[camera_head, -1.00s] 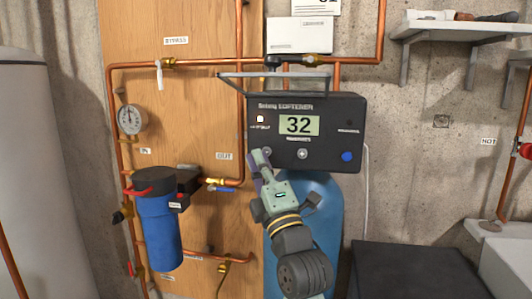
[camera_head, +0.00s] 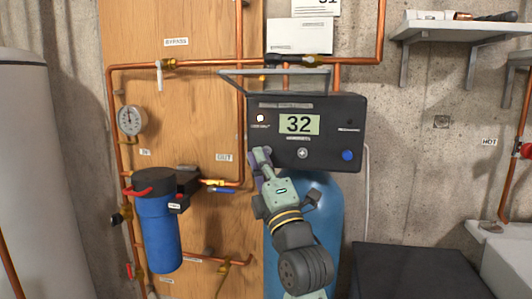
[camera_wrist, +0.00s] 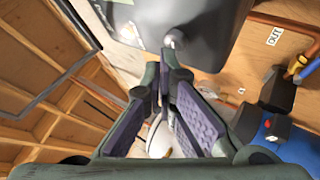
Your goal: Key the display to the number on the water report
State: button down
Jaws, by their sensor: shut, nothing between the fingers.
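The dark softener control box (camera_head: 326,103) has a lit display (camera_head: 299,124) reading 32. Below it is a round plus button (camera_head: 302,153); a blue button (camera_head: 347,155) is at the right. My gripper (camera_head: 261,153) is shut and empty, its tips at the box's lower left, covering the spot of the left button. In the wrist view a round button (camera_wrist: 174,40) sits just beyond the fingertips (camera_wrist: 165,65); I cannot tell whether they touch. A white sheet (camera_head: 316,6), perhaps the water report, is cut by the top edge; its partly visible number looks like 31.
Copper pipes (camera_head: 205,64) and a blue filter housing (camera_head: 160,230) are to the left. A dark bin-like box (camera_head: 415,270) stands at lower right.

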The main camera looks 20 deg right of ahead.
jog(key=shift+w+d+b, duration=0.25)
jog(key=shift+w+b, duration=0.1)
dwell(0.3)
dwell(0.4)
jog(key=shift+s+a+b, duration=0.35)
jog(key=shift+s+a, duration=0.1)
jog(key=shift+s, duration=0.25)
jog(key=s+a, duration=0.2)
jog(key=s, duration=0.2)
jog(key=shift+s+a+b, duration=0.1)
jog(key=shift+a+b, duration=0.3)
dwell(0.4)
